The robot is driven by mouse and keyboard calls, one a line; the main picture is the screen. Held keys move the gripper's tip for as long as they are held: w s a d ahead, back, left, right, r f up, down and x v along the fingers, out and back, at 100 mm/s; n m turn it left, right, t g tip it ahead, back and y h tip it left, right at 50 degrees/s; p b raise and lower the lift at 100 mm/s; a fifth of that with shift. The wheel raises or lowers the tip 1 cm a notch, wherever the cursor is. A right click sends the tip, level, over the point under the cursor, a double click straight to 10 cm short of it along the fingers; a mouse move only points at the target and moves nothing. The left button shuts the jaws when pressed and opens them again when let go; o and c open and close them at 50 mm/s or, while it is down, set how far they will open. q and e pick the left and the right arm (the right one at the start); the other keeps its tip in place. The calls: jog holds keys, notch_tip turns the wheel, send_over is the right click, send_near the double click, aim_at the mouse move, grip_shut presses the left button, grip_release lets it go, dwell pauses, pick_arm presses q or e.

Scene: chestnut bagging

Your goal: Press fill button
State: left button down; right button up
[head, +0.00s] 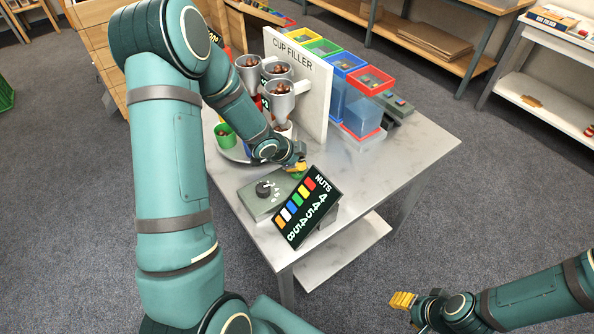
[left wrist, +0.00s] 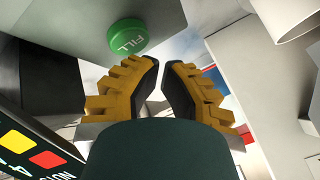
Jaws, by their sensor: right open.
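The green fill button (head: 297,175) is on the grey control box (head: 258,200) at the front of the table, partly hidden by my left gripper (head: 301,166). In the left wrist view the round button, marked FILL (left wrist: 128,38), is just beyond and left of the yellow fingertips (left wrist: 160,64). A gap shows between the fingertips and the button there; whether they touch cannot be told. The left fingertips are close together with a narrow gap and nothing between them. My right gripper (head: 403,300) is open and empty, out over the floor right of the table.
A black knob (head: 263,188) is on the control box, with the tilted NUTS order board (head: 308,207) beside it. The white CUP FILLER panel (head: 309,85), funnels of nuts (head: 281,100) and a green cup (head: 224,135) stand behind. The table's right side (head: 405,150) is clear.

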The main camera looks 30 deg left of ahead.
pick_arm(q)
notch_tip(320, 180, up, 5)
jog(key=p, duration=0.4)
jog(key=shift+r+p, duration=0.1)
jog(key=shift+p, duration=0.3)
dwell(0.6)
